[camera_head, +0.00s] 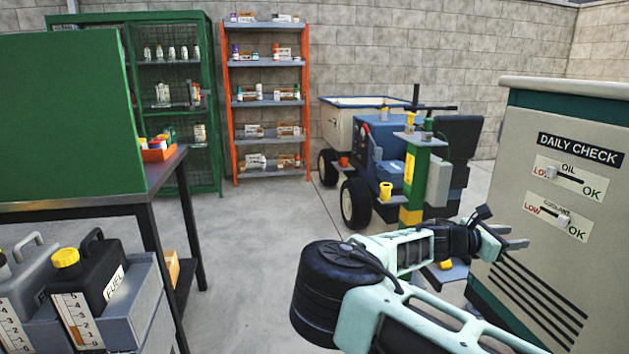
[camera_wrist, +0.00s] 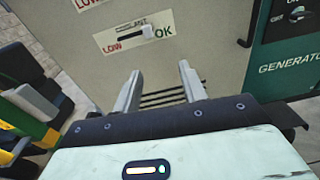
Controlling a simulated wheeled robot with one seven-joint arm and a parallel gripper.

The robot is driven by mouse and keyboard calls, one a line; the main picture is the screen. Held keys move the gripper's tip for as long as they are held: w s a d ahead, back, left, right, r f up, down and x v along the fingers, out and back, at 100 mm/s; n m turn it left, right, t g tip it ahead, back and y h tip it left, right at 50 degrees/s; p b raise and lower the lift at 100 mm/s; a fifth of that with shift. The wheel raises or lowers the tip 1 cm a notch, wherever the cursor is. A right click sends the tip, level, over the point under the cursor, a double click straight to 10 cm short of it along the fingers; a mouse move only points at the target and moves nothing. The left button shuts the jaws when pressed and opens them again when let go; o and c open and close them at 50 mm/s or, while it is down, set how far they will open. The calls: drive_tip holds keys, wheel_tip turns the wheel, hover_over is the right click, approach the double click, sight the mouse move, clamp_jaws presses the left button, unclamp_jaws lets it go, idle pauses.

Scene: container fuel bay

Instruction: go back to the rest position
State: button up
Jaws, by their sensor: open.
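My gripper (camera_head: 512,241) is open and empty, at the end of my outstretched arm, close to the front of the daily check cabinet (camera_head: 545,110). In the wrist view, the two fingers (camera_wrist: 159,72) point at the panel below a LOW–OK slider, with nothing between them. Whether the fingertips touch the panel cannot be told.
A green and yellow post (camera_head: 413,180) and a blue vehicle (camera_head: 370,150) stand left of my gripper. A dark workbench (camera_head: 160,185) and grey and black fuel cans (camera_head: 95,290) are at left. An orange shelf (camera_head: 268,172) stands behind. The middle floor is clear.

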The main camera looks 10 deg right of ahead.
drive_tip(key=s+a+f+m+g+y+p, duration=0.3)
drive_tip(key=s+a+f+m+y, duration=0.3)
drive_tip(key=s+a+f+y, duration=0.5)
drive_tip(key=s+a+r+m+y+p, duration=0.1)
drive_tip(key=s+a+r, duration=0.2)
drive_tip(key=a, duration=0.3)
drive_tip(key=s+a+r+m+y+p, duration=0.1)
drive_tip(key=s+a+r+m, duration=0.15)
drive_tip(key=a, duration=0.25)
drive_tip(key=s+a+r+t+y+p, duration=0.2)
drive_tip(key=s+a+r+y+p, duration=0.2)
drive_tip(key=s+a+r, duration=1.2)
wheel_tip(320, 180, up, 3)
drive_tip(key=shift+s+r+m+y+p, duration=0.15)
drive_tip(key=shift+s+m+y+p, duration=0.25)
drive_tip(key=shift+s+m, duration=0.1)
